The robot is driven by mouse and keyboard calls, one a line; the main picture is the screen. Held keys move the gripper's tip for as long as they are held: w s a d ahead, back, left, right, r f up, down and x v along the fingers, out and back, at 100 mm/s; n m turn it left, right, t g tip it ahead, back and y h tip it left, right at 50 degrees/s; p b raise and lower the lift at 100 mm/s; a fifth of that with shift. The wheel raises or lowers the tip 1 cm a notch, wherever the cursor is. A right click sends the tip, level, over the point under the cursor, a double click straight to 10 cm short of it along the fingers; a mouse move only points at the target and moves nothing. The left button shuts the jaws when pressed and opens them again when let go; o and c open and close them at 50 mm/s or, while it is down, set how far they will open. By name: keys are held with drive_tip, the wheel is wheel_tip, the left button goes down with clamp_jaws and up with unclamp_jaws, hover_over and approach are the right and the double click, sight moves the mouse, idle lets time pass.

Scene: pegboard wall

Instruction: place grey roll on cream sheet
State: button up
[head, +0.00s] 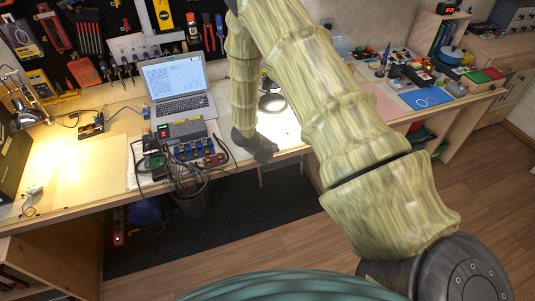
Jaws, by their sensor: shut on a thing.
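My gripper (264,152) is small and dark at the lower end of my forearm, near the front edge of the bench, right of the laptop. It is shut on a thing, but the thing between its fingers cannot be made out. I cannot pick out the grey roll anywhere else on the bench. A pale cream sheet (70,172) seems to lie flat on the left part of the bench under the lamp. Its edges are faint in the glare. My gripper is well to the right of it.
An open laptop (178,85) stands at the back. A cluster of cables and boxes (185,145) sits between the cream sheet and my gripper. A desk lamp (28,105) stands at the far left. A pink sheet (382,105) and a blue mat (425,98) lie right of my arm.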

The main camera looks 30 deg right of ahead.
drive_tip(key=shift+w+f+p, duration=0.1)
drive_tip(key=shift+f+p, duration=0.25)
drive_tip(key=shift+p, duration=0.35)
drive_tip(key=shift+f, duration=0.2)
drive_tip(key=shift+f, duration=0.15)
drive_tip(key=o, duration=1.1)
drive_tip(key=shift+f+b, duration=0.25)
drive_tip(key=shift+b, duration=0.35)
